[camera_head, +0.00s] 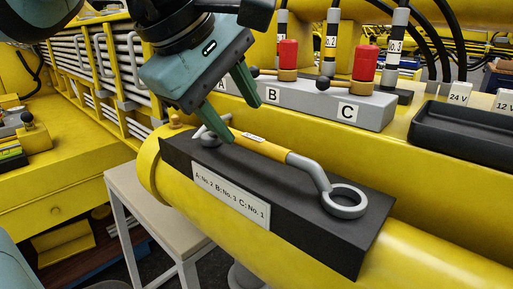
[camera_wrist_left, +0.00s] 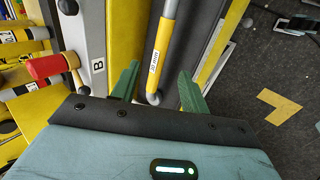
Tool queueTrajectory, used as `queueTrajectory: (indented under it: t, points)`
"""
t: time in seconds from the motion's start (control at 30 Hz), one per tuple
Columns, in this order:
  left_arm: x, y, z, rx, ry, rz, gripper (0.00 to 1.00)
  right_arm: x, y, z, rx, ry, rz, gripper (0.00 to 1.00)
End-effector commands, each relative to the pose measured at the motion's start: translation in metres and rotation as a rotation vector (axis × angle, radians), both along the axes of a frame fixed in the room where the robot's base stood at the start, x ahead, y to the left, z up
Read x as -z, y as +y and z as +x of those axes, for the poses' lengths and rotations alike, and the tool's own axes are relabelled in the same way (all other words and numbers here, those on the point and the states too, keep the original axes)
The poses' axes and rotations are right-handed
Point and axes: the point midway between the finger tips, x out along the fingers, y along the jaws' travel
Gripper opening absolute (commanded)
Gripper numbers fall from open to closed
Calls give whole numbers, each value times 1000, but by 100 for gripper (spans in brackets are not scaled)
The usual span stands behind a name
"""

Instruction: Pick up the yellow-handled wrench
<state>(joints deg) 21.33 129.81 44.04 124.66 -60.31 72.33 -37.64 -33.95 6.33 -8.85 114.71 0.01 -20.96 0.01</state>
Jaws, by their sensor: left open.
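The yellow-handled wrench (camera_head: 265,147) lies on a black block on top of a yellow boom tube. Its grey ring end is at the right and its other end is partly hidden by my gripper. My left gripper (camera_head: 244,121) is open at the left part of the handle, its green fingers pointing down. In the left wrist view, the wrench (camera_wrist_left: 166,45) runs between the two spread fingers of the gripper (camera_wrist_left: 160,82), with space on both sides. I cannot tell how far the fingertips are above the block. My right gripper is not in view.
The black block (camera_head: 310,226) carries a label, "A: No.2 B: No.3 C: No.1". Behind it stands a grey valve box (camera_head: 310,101) with red-topped levers. A black tray (camera_head: 465,131) is at the right. A small table (camera_head: 160,198) stands below at left.

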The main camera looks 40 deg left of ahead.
Motion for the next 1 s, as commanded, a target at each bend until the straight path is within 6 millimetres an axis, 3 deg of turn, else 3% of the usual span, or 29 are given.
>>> queueTrajectory:
  t: [0.33,0.63,0.97,1.0]
  points:
    - [18,0,11,1,3,-1,45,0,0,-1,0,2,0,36]
    - [51,2,32,0,3,-2,45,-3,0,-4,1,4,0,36]
    - [56,1,35,0,0,-2,45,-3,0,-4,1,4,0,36]
    - [56,1,35,0,0,-2,40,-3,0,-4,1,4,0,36]
